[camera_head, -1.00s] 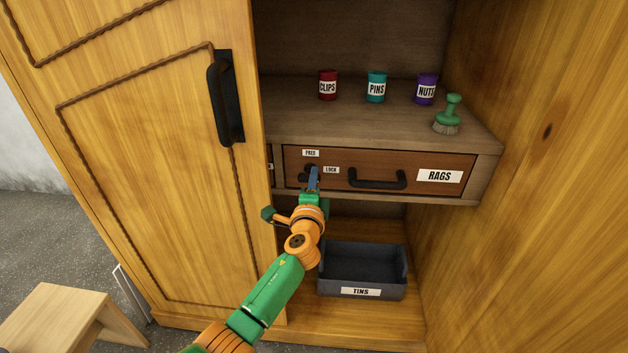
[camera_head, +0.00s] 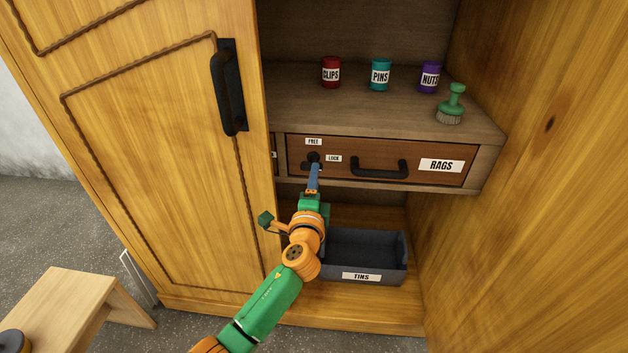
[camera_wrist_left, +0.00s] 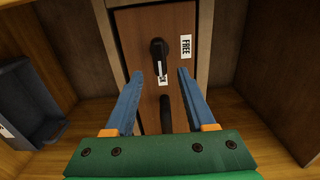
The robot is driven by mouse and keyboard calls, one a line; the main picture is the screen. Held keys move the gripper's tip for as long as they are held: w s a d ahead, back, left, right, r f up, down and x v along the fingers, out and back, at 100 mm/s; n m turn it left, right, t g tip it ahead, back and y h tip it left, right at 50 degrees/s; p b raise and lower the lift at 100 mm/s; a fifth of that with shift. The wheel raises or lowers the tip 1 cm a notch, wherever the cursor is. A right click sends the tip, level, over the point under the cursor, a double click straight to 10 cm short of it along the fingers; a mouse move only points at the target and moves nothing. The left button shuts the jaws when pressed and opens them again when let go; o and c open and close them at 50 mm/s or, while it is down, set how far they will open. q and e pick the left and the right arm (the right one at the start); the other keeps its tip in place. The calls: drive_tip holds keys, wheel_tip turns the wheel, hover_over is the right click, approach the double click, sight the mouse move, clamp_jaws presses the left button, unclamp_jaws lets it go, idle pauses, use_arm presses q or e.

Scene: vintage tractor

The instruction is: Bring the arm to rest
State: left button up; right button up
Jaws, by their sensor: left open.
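My left gripper (camera_head: 314,178) is in front of the closed drawer labelled RAGS (camera_head: 433,174), just below its dark lock knob (camera_head: 314,158). In the left wrist view the blue fingers of my left gripper (camera_wrist_left: 155,82) are spread apart with nothing between them. The black knob (camera_wrist_left: 158,48) shows beyond the fingertips, apart from them, beside the FREE label (camera_wrist_left: 186,46). The LOCK label is partly hidden in that view. My right gripper is not in view.
An open grey TINS tray (camera_head: 362,277) sits on the lower shelf. Red CLIPS (camera_head: 331,72), teal PINS (camera_head: 380,75) and purple NUTS (camera_head: 430,78) cans and a green brush (camera_head: 452,103) stand above the drawer. A closed cabinet door (camera_head: 165,150) is at left, with a wooden stool (camera_head: 75,305) near it.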

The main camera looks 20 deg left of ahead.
use_arm(q)
drive_tip(key=shift+v, duration=1.1)
